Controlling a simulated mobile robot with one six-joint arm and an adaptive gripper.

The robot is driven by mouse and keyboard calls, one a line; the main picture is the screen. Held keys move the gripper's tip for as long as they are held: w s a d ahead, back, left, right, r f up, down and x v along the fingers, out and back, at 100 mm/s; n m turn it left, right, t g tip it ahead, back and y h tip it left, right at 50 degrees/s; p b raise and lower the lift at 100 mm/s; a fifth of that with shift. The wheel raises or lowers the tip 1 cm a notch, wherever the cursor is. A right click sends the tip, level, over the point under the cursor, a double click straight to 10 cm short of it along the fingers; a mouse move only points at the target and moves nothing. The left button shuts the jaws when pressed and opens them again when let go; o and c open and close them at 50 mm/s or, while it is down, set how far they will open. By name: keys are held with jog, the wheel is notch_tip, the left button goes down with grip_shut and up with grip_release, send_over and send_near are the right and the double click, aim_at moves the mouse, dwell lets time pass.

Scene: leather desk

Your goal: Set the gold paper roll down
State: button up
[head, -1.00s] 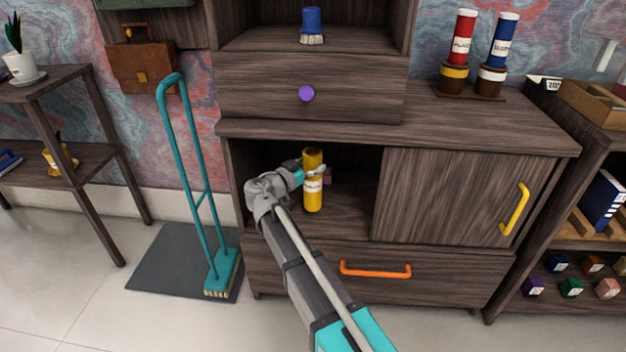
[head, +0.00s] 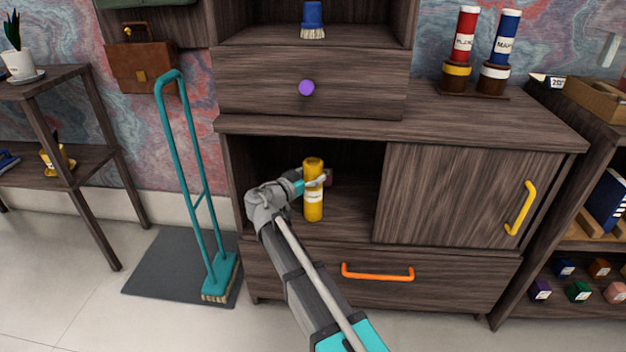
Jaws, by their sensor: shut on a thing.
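The gold paper roll (head: 313,208) is a yellow-gold upright cylinder with a white label. It is at the front of the open cabinet compartment (head: 352,212), left of the closed door. My gripper (head: 315,181) is shut on the roll around its upper half, reaching in from the left. The roll's lower end is close to the compartment floor; I cannot tell if it touches. A small dark pinkish thing (head: 329,177) shows just behind the roll, mostly hidden.
A cabinet door with a yellow handle (head: 520,208) stands right of the opening. A drawer with an orange handle (head: 377,272) is below. Red (head: 465,34) and blue (head: 500,37) rolls stand on the cabinet top. A teal broom (head: 197,190) stands at left.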

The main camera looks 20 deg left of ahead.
jog(key=shift+f, duration=0.15)
jog(key=shift+f, duration=0.1)
jog(key=o, duration=1.2)
jog(key=shift+r, duration=0.25)
jog(key=v, duration=1.2)
